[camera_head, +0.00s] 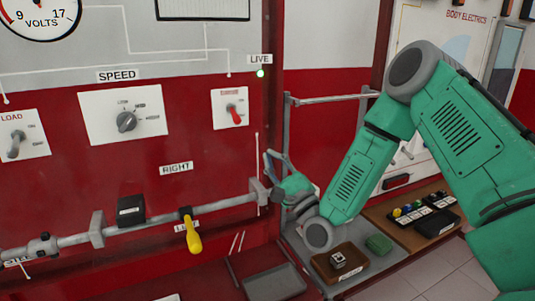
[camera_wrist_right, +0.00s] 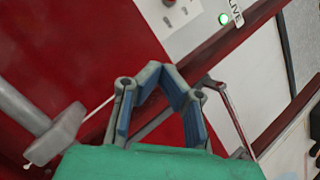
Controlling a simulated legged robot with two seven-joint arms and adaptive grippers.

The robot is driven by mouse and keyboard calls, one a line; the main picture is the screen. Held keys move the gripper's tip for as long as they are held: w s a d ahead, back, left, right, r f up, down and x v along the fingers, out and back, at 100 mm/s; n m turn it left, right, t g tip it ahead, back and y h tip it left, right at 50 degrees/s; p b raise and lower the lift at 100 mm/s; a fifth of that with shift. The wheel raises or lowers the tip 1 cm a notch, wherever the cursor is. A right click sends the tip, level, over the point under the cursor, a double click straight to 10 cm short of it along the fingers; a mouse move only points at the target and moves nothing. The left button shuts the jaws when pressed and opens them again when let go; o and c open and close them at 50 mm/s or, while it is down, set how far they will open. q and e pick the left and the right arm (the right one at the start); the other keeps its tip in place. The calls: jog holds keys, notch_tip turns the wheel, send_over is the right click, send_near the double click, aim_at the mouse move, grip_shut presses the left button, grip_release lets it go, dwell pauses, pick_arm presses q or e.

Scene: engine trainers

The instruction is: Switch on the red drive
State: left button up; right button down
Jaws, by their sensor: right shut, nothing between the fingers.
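A toggle switch with a red handle (camera_head: 236,117) sits on a small white plate (camera_head: 219,122) with a red label too small to read. Its handle tilts downward. Above and right of it, a green lamp (camera_head: 260,73) under the LIVE label is lit. My right gripper (camera_head: 270,162) is below and right of the plate, apart from it, in front of the red panel. In the right wrist view my right gripper (camera_wrist_right: 168,74) is shut and empty; the lower part of the white plate (camera_wrist_right: 180,32) and the green lamp (camera_wrist_right: 224,18) show beyond it. My left gripper is not in view.
A grey horizontal bar (camera_head: 150,215) with a black block (camera_head: 131,209) and a yellow handle (camera_head: 193,232) runs below the plates. A SPEED knob (camera_head: 127,121) and a LOAD toggle (camera_head: 16,145) are to the left. A brown tray (camera_head: 322,265) lies below my right arm.

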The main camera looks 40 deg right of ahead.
aim_at(246, 122)
jog(key=p+x, duration=0.1)
jog(key=x, duration=0.6)
jog(key=shift+w+r, duration=0.2)
jog(key=shift+r, duration=0.05)
jog(key=shift+s+a+r+p, duration=0.1)
jog(key=shift+a+r+p, duration=0.25)
jog(key=shift+a+r, duration=0.35)
jog(key=shift+s+a+r+p, duration=0.1)
jog(key=shift+a+r+p, duration=0.3)
jog(key=shift+a, duration=0.45)
jog(key=shift+r, duration=0.1)
jog(key=shift+d, duration=0.1)
jog(key=shift+s+r+g+p, duration=0.15)
jog(key=shift+r+g+p, duration=0.1)
jog(key=shift+g+p, duration=0.25)
jog(key=shift+p, duration=0.35)
